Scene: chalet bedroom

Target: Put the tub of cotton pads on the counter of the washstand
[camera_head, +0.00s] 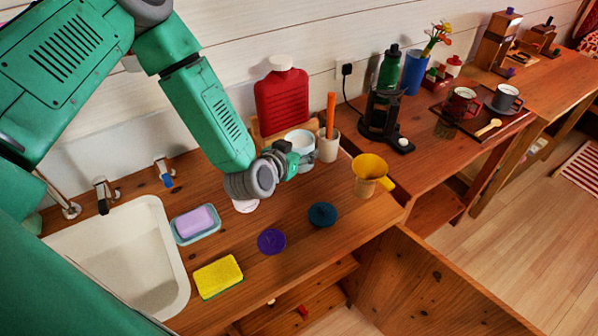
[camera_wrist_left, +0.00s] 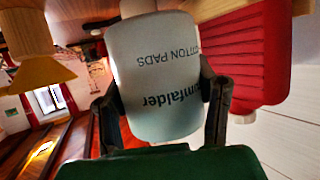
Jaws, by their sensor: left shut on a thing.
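The tub of cotton pads (camera_wrist_left: 155,75) is a pale cylinder with dark lettering that appears upside down in the left wrist view. My left gripper (camera_wrist_left: 163,105) is shut on it, with one dark finger on each side. In the head view the gripper (camera_head: 287,160) is over the back of the washstand counter (camera_head: 235,243), and the white tub (camera_head: 300,140) shows just beyond it, partly hidden. I cannot tell how high the tub is above the wood. My right gripper is not in view.
On the counter are a sink (camera_head: 120,250), soap dish (camera_head: 197,224), yellow sponge (camera_head: 218,276), purple disc (camera_head: 271,241), dark blue lid (camera_head: 322,214), yellow mug (camera_head: 369,175) and beige cup (camera_head: 328,148). A red bottle (camera_head: 282,98) stands behind. Bare wood lies between the discs and sponge.

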